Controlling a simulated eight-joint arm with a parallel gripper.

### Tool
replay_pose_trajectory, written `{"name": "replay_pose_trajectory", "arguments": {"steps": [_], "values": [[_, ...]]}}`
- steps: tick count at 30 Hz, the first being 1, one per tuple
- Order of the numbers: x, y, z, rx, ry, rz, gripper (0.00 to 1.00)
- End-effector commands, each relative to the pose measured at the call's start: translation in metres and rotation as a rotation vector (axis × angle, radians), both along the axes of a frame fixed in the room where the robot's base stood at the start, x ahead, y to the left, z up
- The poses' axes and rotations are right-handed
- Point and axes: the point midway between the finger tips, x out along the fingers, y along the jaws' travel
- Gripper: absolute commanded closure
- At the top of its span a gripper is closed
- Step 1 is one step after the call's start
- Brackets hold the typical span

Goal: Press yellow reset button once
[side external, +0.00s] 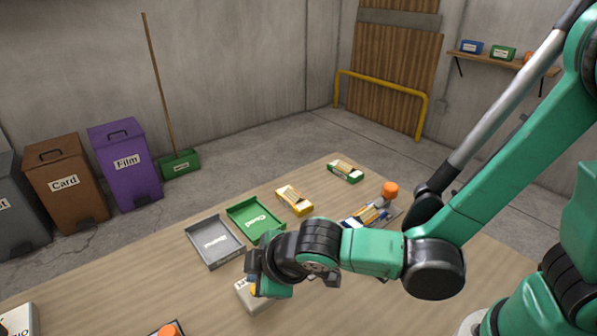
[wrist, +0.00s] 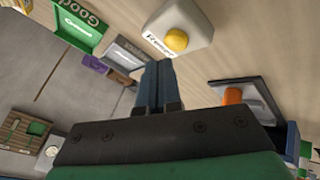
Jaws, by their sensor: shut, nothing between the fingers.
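The yellow reset button (wrist: 176,40) is a round dome on a pale box (wrist: 200,22) labelled "Reset". In the wrist view my gripper (wrist: 158,66) is shut and empty, its fingertips near the labelled edge of the box and close to the button. I cannot tell whether they touch it; the button looks slightly to one side of the tips. In the side view my gripper (side external: 258,282) is low over the pale box (side external: 262,303) and hides most of its top. Only a bit of yellow shows there.
A grey tray (side external: 214,262) and a green tray (side external: 238,209) lie beyond the box. A yellow carton (side external: 294,200) and a green carton (side external: 345,171) are farther back. An orange knob (wrist: 233,96) on a dark plate is in the wrist view.

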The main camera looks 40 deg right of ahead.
Motion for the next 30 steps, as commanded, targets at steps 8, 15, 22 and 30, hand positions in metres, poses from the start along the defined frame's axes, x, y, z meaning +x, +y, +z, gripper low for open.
{"name": "replay_pose_trajectory", "arguments": {"steps": [8, 15, 22, 30], "values": [[0.0, 0.0, -0.008, 0.0, 0.0, 0.0, 1.0], [0.0, 0.0, -0.008, 0.0, 0.0, 0.0, 1.0], [0.0, 0.0, -0.009, 0.0, 0.0, 0.0, 1.0], [0.0, 0.0, -0.012, 0.0, 0.0, 0.0, 1.0]]}}
